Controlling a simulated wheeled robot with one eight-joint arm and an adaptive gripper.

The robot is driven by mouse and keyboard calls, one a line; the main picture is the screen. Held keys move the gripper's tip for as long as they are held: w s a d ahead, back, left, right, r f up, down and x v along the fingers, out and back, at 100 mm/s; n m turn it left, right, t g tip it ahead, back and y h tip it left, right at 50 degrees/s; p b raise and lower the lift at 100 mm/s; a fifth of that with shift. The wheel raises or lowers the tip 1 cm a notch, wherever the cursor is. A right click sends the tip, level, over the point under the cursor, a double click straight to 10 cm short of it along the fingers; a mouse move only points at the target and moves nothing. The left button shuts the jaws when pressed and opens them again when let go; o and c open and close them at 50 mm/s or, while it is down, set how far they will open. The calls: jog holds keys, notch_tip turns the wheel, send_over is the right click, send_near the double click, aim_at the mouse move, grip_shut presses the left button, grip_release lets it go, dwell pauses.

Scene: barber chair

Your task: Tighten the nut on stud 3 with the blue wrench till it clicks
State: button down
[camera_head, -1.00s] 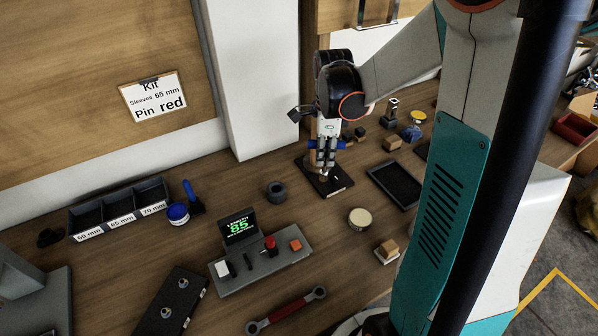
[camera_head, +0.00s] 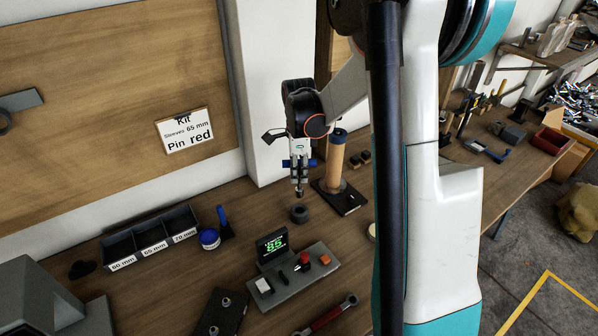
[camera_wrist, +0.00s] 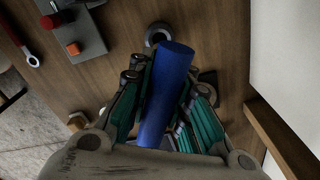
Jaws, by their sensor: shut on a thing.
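My gripper (camera_head: 299,188) is shut on a blue cylindrical bar (camera_wrist: 168,90), which lies between the fingers in the wrist view. Blue ends stick out on both sides of the fingers in the head view; no wrench jaw shows on it. The gripper hangs above a dark ring (camera_head: 299,213), which also shows past the bar's far end in the wrist view (camera_wrist: 157,34). A dark block with upright studs (camera_head: 222,313) is at the bottom of the head view, partly cut off. I cannot tell which is stud 3, and no stud numbers are readable.
A wooden post (camera_head: 337,160) stands on a black plate (camera_head: 352,198) just right of the gripper. A control panel (camera_head: 290,283) reading 85 and a red wrench (camera_head: 325,318) lie in front. Labelled bins (camera_head: 150,240) and an upright blue-handled tool (camera_head: 224,222) are left.

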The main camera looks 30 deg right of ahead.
aim_at(299, 188)
jog(key=shift+f, duration=0.15)
jog(key=shift+f+b, duration=2.4)
jog(key=shift+f, duration=0.6)
jog(key=shift+f+b, duration=1.45)
jog(key=shift+f, duration=0.4)
jog(key=c, duration=1.4)
grip_release()
